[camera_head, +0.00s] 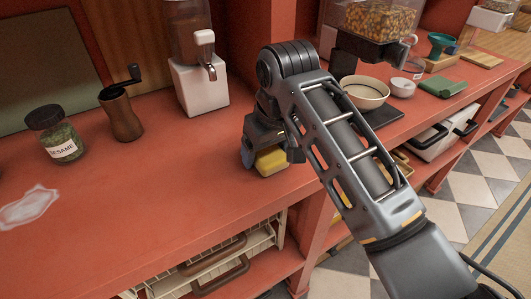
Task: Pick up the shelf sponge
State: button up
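A sesame jar (56,135), a brown grinder (120,110) and a white dispenser (199,80) stand left. A bowl (365,93) and green cloth-like item (443,87) are right. A white smear (28,208) marks the counter. A wire basket (225,265) sits below.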

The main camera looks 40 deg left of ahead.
aim_at(267, 150)
jog(key=c, duration=0.7)
jog(key=shift+o, duration=0.2)
jog(key=shift+r+b, duration=0.2)
jog(key=shift+b, duration=0.3)
notch_tip(267, 150, up, 4)
jog(key=shift+r, duration=0.25)
jog(key=s+d+r+p, duration=0.1)
jog(key=s+d+r, duration=0.2)
jog(key=d+r, duration=0.3)
jog(key=shift+s+d+r, duration=0.2)
jog(key=shift+d+r, duration=0.1)
jog(key=shift+d, duration=2.3)
